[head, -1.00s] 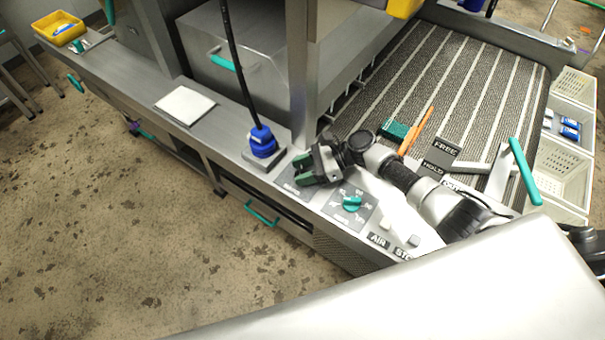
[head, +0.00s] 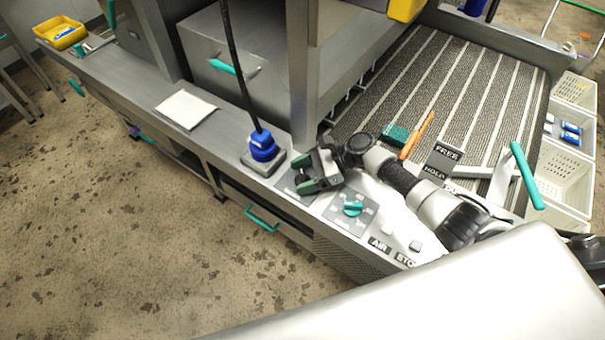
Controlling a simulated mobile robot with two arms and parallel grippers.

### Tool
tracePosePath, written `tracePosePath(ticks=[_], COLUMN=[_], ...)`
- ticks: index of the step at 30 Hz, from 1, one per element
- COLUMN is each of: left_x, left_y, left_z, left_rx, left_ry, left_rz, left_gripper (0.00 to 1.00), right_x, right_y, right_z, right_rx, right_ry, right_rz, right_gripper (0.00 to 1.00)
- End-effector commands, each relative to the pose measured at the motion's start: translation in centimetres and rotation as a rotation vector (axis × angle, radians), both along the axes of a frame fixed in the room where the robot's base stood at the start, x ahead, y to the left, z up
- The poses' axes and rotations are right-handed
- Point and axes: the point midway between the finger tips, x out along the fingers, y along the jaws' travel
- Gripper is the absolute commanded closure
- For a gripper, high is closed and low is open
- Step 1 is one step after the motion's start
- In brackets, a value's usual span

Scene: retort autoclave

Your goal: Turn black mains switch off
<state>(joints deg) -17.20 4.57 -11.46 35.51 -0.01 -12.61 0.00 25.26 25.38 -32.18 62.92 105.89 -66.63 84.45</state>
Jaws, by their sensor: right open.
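My right gripper (head: 310,183) is open over the dark mains plate (head: 290,189) at the left end of the control panel. Its green-tipped fingers point left and down at the plate. A small dark shape between the fingers may be the black mains switch. The gripper covers most of that spot, so I cannot tell the switch's position or whether the fingers touch it. My left gripper is not in view.
A teal knob (head: 352,208) on a dial plate sits just right of the gripper. A blue plug (head: 263,146) with a black cable stands to its left. AIR and STOP buttons, a teal-handled lever (head: 526,175) and a striped conveyor mat (head: 470,90) lie to the right.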

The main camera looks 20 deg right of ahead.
Motion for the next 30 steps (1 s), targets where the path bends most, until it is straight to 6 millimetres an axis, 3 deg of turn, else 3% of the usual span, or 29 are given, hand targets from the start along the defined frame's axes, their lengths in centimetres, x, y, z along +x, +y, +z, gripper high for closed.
tracePosePath(ticks=[5,21,30], left_x=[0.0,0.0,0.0], left_y=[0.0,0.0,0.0], left_z=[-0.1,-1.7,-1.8], left_rx=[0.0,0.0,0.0], left_ry=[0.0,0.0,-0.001], left_rz=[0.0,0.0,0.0], left_gripper=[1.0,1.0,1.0], right_x=[0.0,-0.9,-1.1], right_y=[-0.6,-9.1,-9.9], right_z=[0.2,3.6,4.1], right_rx=[-0.001,0.0,0.0], right_ry=[0.0,0.0,0.001], right_rz=[-0.002,-0.001,0.001], right_gripper=[0.3,0.3,0.3])
